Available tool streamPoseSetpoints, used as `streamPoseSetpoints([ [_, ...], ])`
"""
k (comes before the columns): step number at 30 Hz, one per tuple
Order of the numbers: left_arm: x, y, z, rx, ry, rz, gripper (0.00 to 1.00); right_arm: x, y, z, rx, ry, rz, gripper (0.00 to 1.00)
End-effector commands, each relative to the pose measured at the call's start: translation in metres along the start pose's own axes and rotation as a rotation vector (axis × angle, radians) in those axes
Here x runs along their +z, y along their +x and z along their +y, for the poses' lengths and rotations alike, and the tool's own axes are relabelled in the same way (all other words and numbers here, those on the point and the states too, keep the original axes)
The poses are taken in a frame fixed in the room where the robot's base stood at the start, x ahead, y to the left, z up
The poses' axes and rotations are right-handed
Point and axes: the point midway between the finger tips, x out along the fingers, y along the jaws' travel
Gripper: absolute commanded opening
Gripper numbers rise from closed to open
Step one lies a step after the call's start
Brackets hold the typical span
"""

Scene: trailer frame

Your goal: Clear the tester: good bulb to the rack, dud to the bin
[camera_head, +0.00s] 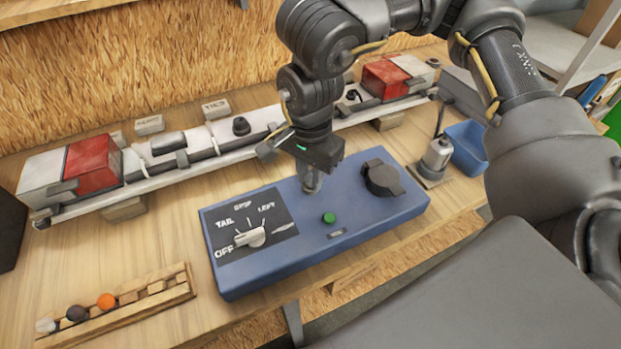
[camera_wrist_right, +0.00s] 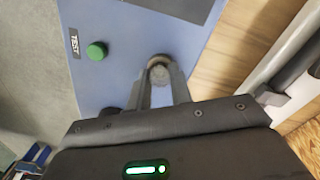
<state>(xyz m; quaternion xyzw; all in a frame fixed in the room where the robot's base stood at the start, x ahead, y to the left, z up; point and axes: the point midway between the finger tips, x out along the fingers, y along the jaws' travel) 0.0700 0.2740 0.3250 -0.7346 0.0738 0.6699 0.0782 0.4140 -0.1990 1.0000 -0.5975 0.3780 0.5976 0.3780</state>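The blue tester box (camera_head: 330,245) stands on the bench with a selector knob, a green button (camera_head: 328,218) and a black round part (camera_head: 382,178). My right gripper (camera_head: 312,182) points down at the tester's back middle. In the wrist view its fingers (camera_wrist_right: 160,80) stand on either side of a small round grey-brown piece (camera_wrist_right: 158,66), perhaps a bulb or socket; I cannot tell whether they press on it. The wooden rack (camera_head: 125,318) at lower left holds a white, a dark and an orange round piece. The blue bin (camera_head: 468,148) stands at right. My left gripper is out of view.
A long light bar with red-and-white lamps (camera_head: 92,165) lies along the back of the bench. A small grey device with a lever (camera_head: 436,158) stands between tester and bin. Small label blocks (camera_head: 150,125) sit behind the bar. Bare wood lies between rack and bar.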

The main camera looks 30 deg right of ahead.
Motion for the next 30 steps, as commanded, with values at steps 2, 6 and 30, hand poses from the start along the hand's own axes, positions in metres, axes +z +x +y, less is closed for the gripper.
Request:
streamPoseSetpoints([
  [2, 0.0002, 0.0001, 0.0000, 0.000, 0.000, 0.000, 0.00, 0.0000, 0.0001, 0.0000, 0.000, 0.000, 0.000, 0.11],
  [6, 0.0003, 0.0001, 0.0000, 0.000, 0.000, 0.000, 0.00, 0.0000, 0.0001, 0.0001, 0.000, 0.000, 0.000, 0.11],
  [30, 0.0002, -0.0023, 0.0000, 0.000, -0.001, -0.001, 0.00, 0.0000, 0.0001, 0.0001, 0.000, -0.317, 0.000, 0.11],
])
